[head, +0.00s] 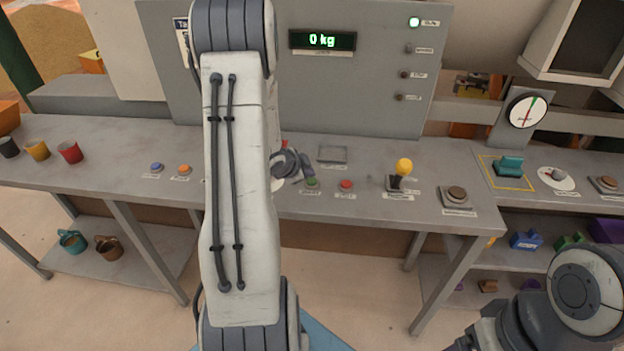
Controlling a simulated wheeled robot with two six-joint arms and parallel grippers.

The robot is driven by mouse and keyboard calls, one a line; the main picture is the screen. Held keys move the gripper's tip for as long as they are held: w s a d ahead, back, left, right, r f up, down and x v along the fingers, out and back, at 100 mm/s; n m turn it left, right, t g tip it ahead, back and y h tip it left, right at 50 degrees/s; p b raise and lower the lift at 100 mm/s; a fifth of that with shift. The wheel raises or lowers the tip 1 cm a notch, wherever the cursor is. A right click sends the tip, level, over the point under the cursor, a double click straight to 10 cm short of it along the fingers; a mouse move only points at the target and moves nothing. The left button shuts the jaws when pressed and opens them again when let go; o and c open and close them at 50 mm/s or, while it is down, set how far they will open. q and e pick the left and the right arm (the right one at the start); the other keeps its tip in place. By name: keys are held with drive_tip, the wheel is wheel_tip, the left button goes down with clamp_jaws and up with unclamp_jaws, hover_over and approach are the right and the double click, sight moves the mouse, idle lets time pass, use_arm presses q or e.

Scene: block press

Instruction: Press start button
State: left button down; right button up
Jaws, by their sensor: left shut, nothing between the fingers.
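The green button (312,182) sits on the grey bench top with a small label in front, too small to read for sure. A red button (346,184) is to its right. My left arm reaches up over the bench, and my left gripper (306,178) is shut and empty, just behind and beside the green button. I cannot tell whether it touches it. The arm hides part of the bench left of the gripper. My right arm shows at the bottom right, its gripper end cut off by the frame edge.
A grey panel (390,100) with a "0 kg" display (322,40) and a lit green lamp (413,22) stands behind. A yellow-knobbed lever (403,167) is to the right. Blue (156,167) and orange (184,169) buttons and several cups are on the left.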

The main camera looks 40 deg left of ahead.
sight(308, 182)
use_arm(q)
wheel_tip(308, 182, up, 5)
drive_tip(key=p, duration=0.5)
drive_tip(key=shift+r, duration=0.1)
idle(0.6)
